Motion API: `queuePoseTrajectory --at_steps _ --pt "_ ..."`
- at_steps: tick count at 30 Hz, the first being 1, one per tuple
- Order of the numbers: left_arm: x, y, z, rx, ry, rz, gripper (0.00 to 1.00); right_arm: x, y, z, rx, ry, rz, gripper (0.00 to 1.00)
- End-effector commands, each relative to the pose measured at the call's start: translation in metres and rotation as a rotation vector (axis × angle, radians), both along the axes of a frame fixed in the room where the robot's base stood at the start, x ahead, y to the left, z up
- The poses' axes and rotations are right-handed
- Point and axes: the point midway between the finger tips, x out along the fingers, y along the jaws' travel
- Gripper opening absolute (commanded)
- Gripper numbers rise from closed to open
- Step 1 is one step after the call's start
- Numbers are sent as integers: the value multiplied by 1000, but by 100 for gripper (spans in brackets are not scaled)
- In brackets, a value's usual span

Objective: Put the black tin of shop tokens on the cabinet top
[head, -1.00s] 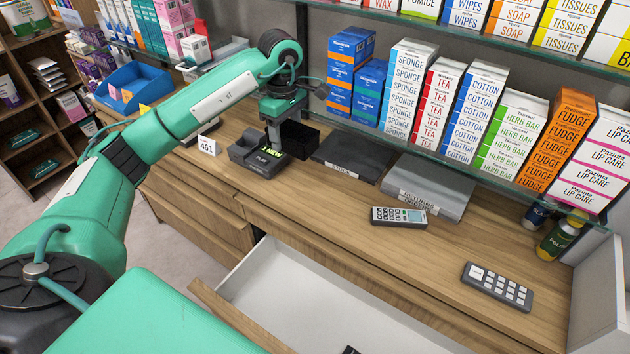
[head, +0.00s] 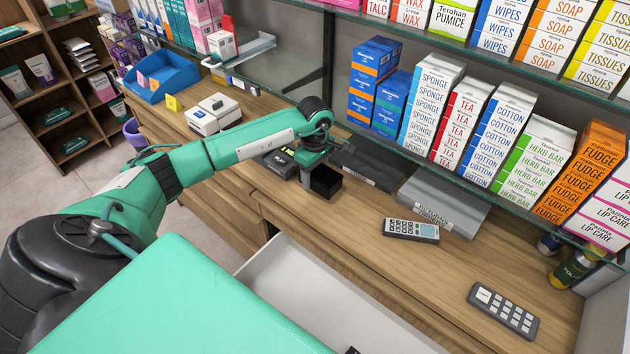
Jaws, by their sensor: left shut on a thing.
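The black tin (head: 327,182) is a small dark box over the wooden cabinet top (head: 365,207), right of the card terminal. My left gripper (head: 308,183) points down and is shut on the tin's left side. The tin looks upright; I cannot tell whether its base touches the wood. My arm and wrist hide part of the area behind it. My right gripper is out of view.
A drawer (head: 290,275) stands open below the front edge. A card terminal (head: 281,163), dark folder (head: 370,163), grey folder (head: 445,201), calculator (head: 411,230) and keypad remote (head: 503,310) lie on top. Shelves of boxes overhang the back. Bare wood lies in front of the calculator.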

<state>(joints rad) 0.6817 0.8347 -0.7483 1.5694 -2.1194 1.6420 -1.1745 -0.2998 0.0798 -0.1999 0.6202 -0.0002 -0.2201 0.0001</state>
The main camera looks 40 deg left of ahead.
Motion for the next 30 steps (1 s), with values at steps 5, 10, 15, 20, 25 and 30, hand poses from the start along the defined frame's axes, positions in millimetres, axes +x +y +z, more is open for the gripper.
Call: queuePoseTrajectory --at_steps 5,10,15,20,25,30 --pt "1 0 -10 0 -2 2 19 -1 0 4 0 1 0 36" --pt "0 -1 -29 -1 1 1 19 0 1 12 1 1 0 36" --pt "1 -1 -50 -1 -2 0 19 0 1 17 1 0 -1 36" --pt "1 0 -51 0 -4 0 19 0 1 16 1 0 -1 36" --pt "1 0 -55 0 -4 0 19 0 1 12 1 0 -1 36" --pt "0 0 -54 0 -2 0 78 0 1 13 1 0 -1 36"
